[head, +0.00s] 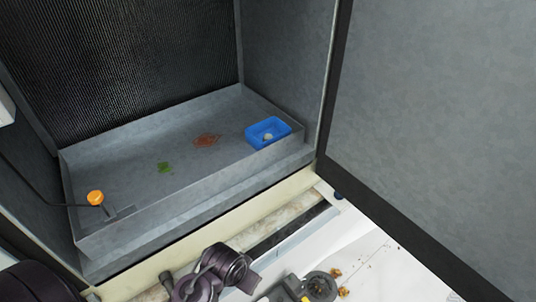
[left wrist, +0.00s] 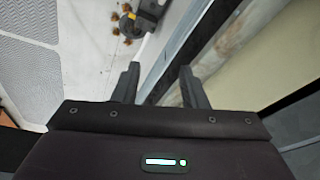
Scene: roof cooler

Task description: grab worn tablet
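The worn tablet seems to be the small pale piece (head: 268,136) inside the blue basket (head: 283,131), though it is too small to make out clearly. The basket stands in the right part of the grey metal pan (head: 200,113) inside the open cooler. My left gripper (left wrist: 158,76) is open in the left wrist view, with nothing between its fingers. It is over the roof in front of the cooler, apart from the basket. In the head view, part of my left arm shows at the bottom. My right gripper is not in view.
An orange float (head: 95,198) sits at the pan's left corner. A green patch (head: 164,168) and a rusty patch (head: 206,140) lie on the pan floor. The open grey panel (head: 440,130) fills the right. A dark round device (head: 319,287) and brown bits (head: 336,272) lie on the white roof.

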